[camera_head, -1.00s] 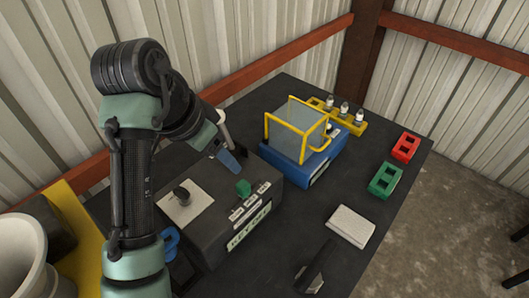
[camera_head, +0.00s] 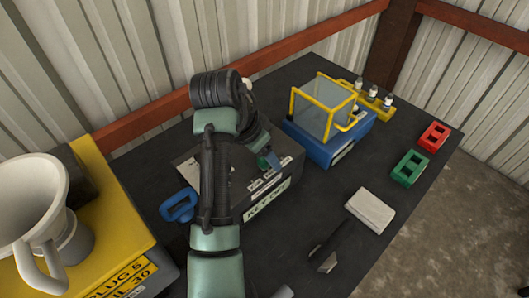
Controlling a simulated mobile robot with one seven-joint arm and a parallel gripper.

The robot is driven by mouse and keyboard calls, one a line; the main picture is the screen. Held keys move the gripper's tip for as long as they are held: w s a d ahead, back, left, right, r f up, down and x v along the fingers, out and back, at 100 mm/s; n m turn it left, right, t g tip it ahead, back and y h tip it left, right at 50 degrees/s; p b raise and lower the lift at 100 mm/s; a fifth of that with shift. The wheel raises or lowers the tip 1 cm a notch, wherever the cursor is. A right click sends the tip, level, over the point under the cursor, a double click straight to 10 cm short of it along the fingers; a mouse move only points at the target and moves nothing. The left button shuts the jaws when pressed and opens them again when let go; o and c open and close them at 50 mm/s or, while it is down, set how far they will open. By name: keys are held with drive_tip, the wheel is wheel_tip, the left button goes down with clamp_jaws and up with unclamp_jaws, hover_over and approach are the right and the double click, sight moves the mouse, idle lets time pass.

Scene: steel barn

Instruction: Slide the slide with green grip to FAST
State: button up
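A dark box (camera_head: 232,203) on the black table carries a slide with a green grip (camera_head: 262,162) on its top. Small white labels (camera_head: 268,180) lie in front of the grip, too small to read, so I cannot tell which one is FAST. My arm covers much of the box and the slide's track. I cannot tell whether the fingers touch or enclose the grip.
A blue box with a yellow-framed clear guard (camera_head: 325,106) stands just right. A blue handled object (camera_head: 179,206) is at left, near a yellow case (camera_head: 112,215) with a pale funnel-like vessel (camera_head: 40,220). Green (camera_head: 410,168) and red (camera_head: 435,136) blocks and a white pad (camera_head: 370,209) lie right.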

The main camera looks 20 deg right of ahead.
clamp_jaws()
idle(0.3)
idle(1.1)
